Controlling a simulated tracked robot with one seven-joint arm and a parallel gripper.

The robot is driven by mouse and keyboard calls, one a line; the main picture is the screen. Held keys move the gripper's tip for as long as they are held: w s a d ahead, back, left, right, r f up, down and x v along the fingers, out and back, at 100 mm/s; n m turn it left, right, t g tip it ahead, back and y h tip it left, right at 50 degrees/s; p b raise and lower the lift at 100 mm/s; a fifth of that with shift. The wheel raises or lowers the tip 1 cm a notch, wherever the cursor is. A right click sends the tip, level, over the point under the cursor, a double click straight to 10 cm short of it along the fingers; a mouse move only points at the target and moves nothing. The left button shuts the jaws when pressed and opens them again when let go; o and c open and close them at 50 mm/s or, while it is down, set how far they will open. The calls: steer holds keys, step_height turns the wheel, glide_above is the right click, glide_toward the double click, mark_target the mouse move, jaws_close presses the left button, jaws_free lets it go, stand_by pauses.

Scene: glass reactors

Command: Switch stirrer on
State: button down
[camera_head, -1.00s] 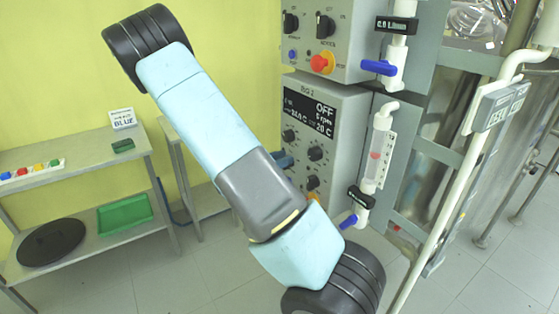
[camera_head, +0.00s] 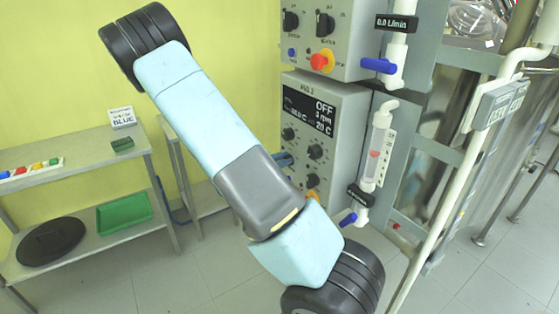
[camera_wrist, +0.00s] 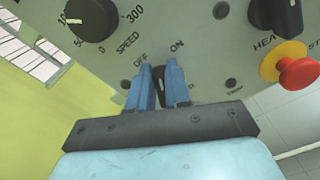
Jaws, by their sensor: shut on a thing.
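In the wrist view my gripper (camera_wrist: 158,85) has its two blue fingers on either side of a small black switch knob (camera_wrist: 161,93), shut on it. The panel marks OFF to the upper left and ON to the upper right of this knob. Most of the knob is hidden by the fingers, so its exact angle is hard to tell. In the head view the grey control unit (camera_head: 333,105) has a dark display (camera_head: 308,110) that reads OFF, with rpm and temperature lines.
In the wrist view a black speed dial (camera_wrist: 88,20) is at the left and a red stop button (camera_wrist: 298,71) at the right. In the head view an upper unit (camera_head: 345,18), a flow tube (camera_head: 378,150) with blue valves and a white pipe (camera_head: 455,180) stand close by.

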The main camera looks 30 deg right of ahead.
steer(key=m, duration=0.4)
steer(key=s+m, duration=0.1)
steer(key=shift+s+d+f+m, duration=0.1)
steer(key=shift+d+f+m, duration=0.15)
steer(key=shift+f+m, duration=0.15)
steer(key=shift+s+m, duration=0.1)
steer(key=shift+m, duration=0.2)
steer(key=c, duration=1.1)
jaws_free()
steer(key=shift+o, duration=0.2)
steer(key=a, duration=1.4)
steer(key=shift+f, duration=0.15)
steer(key=shift+a, duration=0.1)
steer(key=s+a+r+m+t+y, duration=0.2)
steer(key=s+r+m+y, duration=0.1)
steer(key=s+r+y, duration=0.6)
steer(key=s+a+r+m+t+y, duration=0.3)
steer(key=s+r+y, duration=0.6)
steer(key=s+r, duration=0.5)
step_height(320, 180, up, 3)
steer(key=shift+a, duration=0.35)
